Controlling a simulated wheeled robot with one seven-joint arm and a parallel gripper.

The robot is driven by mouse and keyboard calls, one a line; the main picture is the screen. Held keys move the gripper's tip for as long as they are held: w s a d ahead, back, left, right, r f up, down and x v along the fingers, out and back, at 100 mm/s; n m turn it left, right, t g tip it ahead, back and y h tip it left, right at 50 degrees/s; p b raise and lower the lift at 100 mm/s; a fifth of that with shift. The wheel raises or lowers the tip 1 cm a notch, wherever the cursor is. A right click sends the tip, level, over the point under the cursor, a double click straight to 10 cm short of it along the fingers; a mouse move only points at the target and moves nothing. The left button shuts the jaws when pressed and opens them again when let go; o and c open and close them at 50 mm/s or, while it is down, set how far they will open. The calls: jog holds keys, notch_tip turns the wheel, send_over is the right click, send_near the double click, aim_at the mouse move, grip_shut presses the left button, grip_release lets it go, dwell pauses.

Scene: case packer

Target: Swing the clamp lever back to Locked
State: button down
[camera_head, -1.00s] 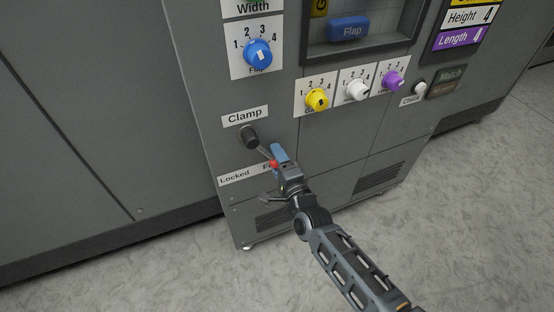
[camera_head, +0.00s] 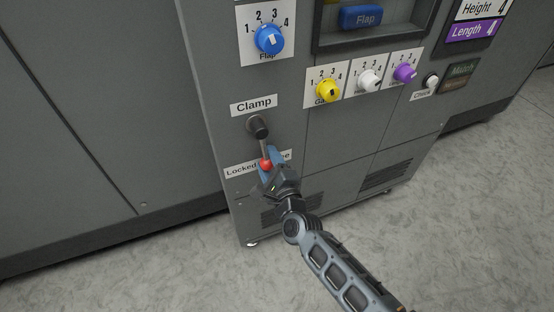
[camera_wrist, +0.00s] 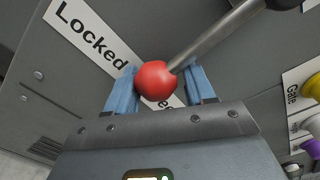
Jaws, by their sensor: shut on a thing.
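The clamp lever is a dark pivot hub (camera_head: 257,126) under the Clamp label (camera_head: 254,105), with a thin metal rod ending in a red ball (camera_head: 265,165). The rod hangs nearly straight down, with the ball in front of the label strip that reads "Locked" (camera_head: 242,169) on its left part. In the wrist view the red ball (camera_wrist: 156,80) sits between my gripper's blue fingers, with the metal rod (camera_wrist: 215,38) running to the upper right. My gripper (camera_head: 268,163) is shut on the ball. The ball and fingers hide the middle of the strip.
Above are a blue Flap knob (camera_head: 269,39), a yellow knob (camera_head: 328,91), a white knob (camera_head: 369,79) and a purple knob (camera_head: 405,72) on the grey cabinet. A small check button (camera_head: 432,81) is to the right. The floor in front is clear.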

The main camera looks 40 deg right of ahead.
aim_at(234, 157)
jog(key=a+m, duration=0.2)
jog(key=w+a+m, duration=0.1)
jog(key=a+m, duration=0.1)
jog(key=a, duration=0.1)
jog(key=shift+w+r+b, duration=0.15)
jog(key=shift+b, duration=0.15)
jog(key=shift+w+a+r+m, duration=0.15)
jog(key=shift+a+r+m, duration=0.05)
jog(key=shift+a+m, duration=0.35)
jog(key=shift+w+a+r+m, duration=0.2)
jog(key=shift+a+m, duration=0.25)
jog(key=shift+m, duration=0.2)
jog(key=shift+w+a+r+m, duration=0.15)
jog(key=shift+a+r+m, duration=0.45)
jog(key=shift+m, duration=0.3)
jog(key=c, duration=0.5)
grip_release()
jog(key=shift+f, duration=0.1)
